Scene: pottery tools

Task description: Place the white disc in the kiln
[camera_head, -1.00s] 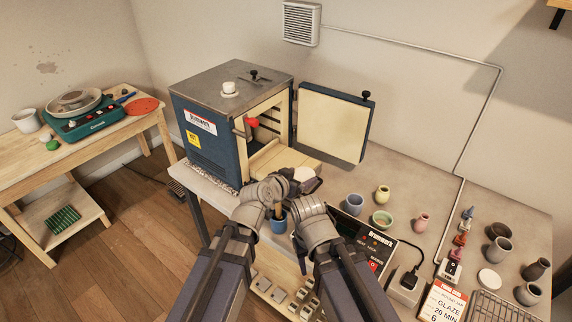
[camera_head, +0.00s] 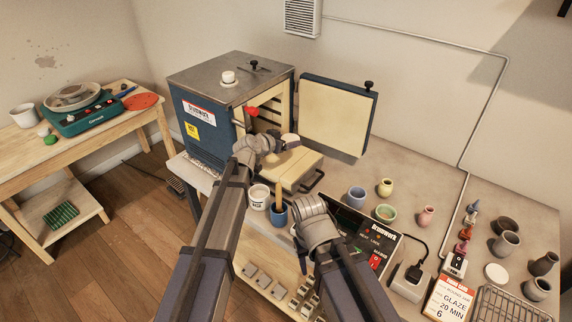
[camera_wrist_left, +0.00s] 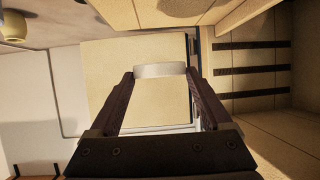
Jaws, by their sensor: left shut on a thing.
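My left gripper (camera_head: 284,142) is shut on a white disc (camera_head: 291,138), just outside the kiln's open front. In the left wrist view the disc (camera_wrist_left: 160,70) shows edge-on between the fingertips. The kiln (camera_head: 205,120) is a blue box with a grey top, and its door (camera_head: 335,115) stands open to the right. Its cream inside, with dark slots, shows at the right of the wrist view (camera_wrist_left: 250,70). A cream slab (camera_head: 292,166) lies in front of the opening.
A white tub (camera_head: 259,197) and a blue cup (camera_head: 279,215) with a tool stand before the kiln. A control box (camera_head: 365,238), small pots and another pale disc (camera_head: 496,273) are on the table at right. A side table (camera_head: 40,155) stands at left.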

